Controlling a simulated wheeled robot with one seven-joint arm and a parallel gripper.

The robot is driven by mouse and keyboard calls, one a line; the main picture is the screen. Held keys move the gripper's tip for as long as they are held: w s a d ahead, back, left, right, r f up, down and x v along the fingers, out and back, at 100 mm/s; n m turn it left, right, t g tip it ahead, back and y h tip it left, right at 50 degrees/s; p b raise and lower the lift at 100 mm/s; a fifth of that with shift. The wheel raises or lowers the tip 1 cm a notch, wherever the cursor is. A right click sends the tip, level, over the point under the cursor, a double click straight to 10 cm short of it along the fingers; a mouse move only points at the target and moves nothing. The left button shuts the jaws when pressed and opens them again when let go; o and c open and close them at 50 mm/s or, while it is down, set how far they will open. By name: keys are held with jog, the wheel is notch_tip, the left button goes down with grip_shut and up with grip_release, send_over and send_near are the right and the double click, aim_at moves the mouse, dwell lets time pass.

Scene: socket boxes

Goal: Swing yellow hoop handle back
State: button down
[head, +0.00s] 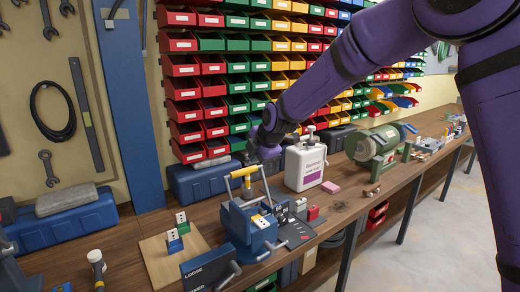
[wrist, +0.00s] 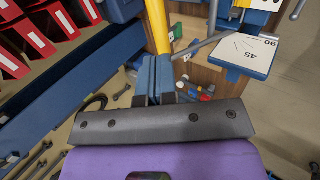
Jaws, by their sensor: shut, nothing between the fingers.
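The yellow hoop handle (head: 244,172) stands up from a blue box-like device (head: 248,222) on the workbench in the head view. In the wrist view, a yellow bar (wrist: 158,26), which looks like part of this hoop, stands just beyond my fingertips. My gripper (wrist: 153,68) has its two blue fingers together, with nothing seen between them. In the head view my gripper (head: 262,152) is just above and behind the hoop's right end. Whether the fingers touch the hoop cannot be told.
Blue cases (head: 196,180) and coloured bins stand behind.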

aim_at(245, 171)
jog(key=x, duration=0.7)
jog(key=shift+w+a+f, duration=0.3)
jog(key=shift+w+a, duration=0.2)
jog(key=shift+w, duration=0.2)
jog(key=shift+r, duration=0.1)
